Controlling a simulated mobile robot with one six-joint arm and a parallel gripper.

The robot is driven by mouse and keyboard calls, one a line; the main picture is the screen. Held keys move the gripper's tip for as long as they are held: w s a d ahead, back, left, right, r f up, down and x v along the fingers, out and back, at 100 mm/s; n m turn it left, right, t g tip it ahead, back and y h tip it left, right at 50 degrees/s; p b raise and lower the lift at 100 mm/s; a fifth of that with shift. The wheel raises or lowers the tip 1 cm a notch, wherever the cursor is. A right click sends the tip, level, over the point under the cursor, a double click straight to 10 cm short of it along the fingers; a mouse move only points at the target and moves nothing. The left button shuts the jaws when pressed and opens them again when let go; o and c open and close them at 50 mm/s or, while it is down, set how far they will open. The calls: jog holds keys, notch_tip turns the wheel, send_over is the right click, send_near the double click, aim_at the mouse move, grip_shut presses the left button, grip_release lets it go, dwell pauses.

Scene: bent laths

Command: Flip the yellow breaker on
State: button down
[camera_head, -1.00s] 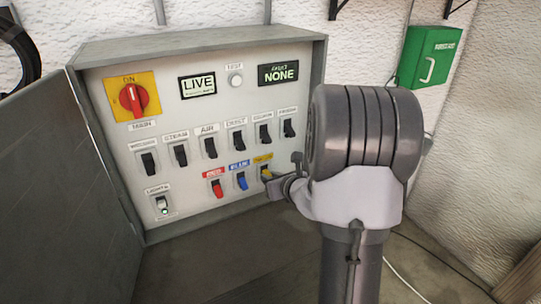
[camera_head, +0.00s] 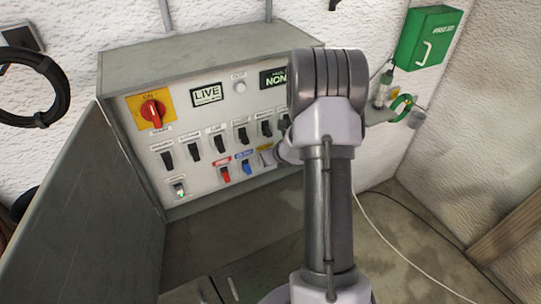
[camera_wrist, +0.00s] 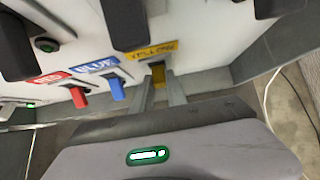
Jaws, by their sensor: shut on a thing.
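The yellow breaker (camera_wrist: 158,72) sits under its yellow label (camera_wrist: 152,51) at the right end of the coloured row in the wrist view. My gripper (camera_wrist: 160,84) has one finger on each side of the yellow lever and is shut on it. Whether the lever is up or down cannot be told. In the head view my gripper (camera_head: 272,156) is at the panel's lower right, and my arm and gripper hide the yellow lever.
The red breaker (camera_head: 226,174) and blue breaker (camera_head: 246,167) are close on the left, levers down. Black breakers (camera_head: 241,135) line the row above. The panel's open door (camera_head: 90,215) stands at the left. A white cable (camera_head: 385,250) lies on the right.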

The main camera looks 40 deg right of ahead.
jog(key=c, duration=1.3)
grip_release()
jog(key=p+v, duration=0.4)
jog(key=v, duration=1.3)
jog(key=shift+s+r, duration=0.1)
jog(key=shift+r, duration=0.05)
